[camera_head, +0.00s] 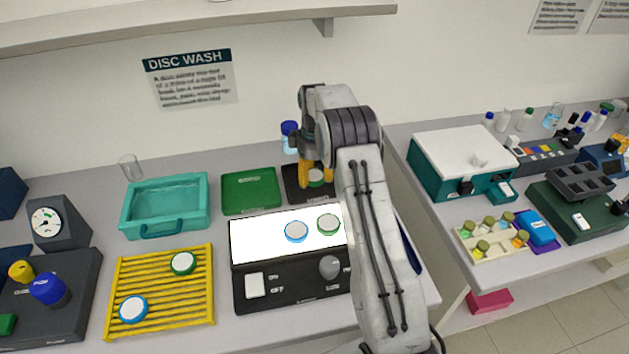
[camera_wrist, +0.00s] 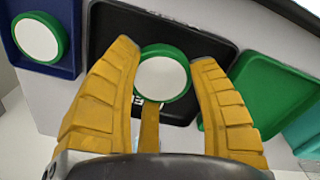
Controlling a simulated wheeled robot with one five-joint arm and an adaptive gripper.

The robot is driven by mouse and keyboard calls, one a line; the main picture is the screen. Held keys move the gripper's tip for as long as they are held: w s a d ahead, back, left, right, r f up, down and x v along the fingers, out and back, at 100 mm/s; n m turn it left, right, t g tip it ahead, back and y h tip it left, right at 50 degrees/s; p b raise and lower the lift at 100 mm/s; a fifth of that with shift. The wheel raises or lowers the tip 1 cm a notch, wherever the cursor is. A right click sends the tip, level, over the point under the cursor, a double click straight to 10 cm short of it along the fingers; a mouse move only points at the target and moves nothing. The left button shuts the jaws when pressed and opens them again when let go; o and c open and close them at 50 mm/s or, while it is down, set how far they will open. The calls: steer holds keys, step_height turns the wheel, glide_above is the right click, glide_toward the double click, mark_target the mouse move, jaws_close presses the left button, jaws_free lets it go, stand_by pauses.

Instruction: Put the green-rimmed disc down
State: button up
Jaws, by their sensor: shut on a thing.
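My gripper (camera_head: 316,178) has yellow fingers and is shut on a white disc with a green rim (camera_wrist: 163,77). The disc sits between the fingertips over the black tray (camera_wrist: 105,25). In the head view the held disc (camera_head: 316,176) is partly covered by the fingers, and the black tray (camera_head: 291,185) shows beside them. I cannot tell whether the disc touches the tray. Other green-rimmed discs lie on the lit panel (camera_head: 328,223), on the yellow rack (camera_head: 183,262) and in a blue tray (camera_wrist: 37,40).
A green tray (camera_head: 250,191) is left of the black one, then a teal basin (camera_head: 125,222). Blue-rimmed discs lie on the lit panel (camera_head: 296,231) and yellow rack (camera_head: 133,309). A blue-capped bottle (camera_head: 289,138) stands behind my gripper. My arm hides much of the right side.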

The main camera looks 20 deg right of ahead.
mark_target(314, 189)
steer(key=shift+f+p, duration=0.65)
steer(key=shift+p, duration=0.6)
steer(key=shift+f, duration=1.2)
steer(key=shift+f, duration=0.15)
steer(key=o, duration=0.8)
steer(key=shift+c, duration=0.2)
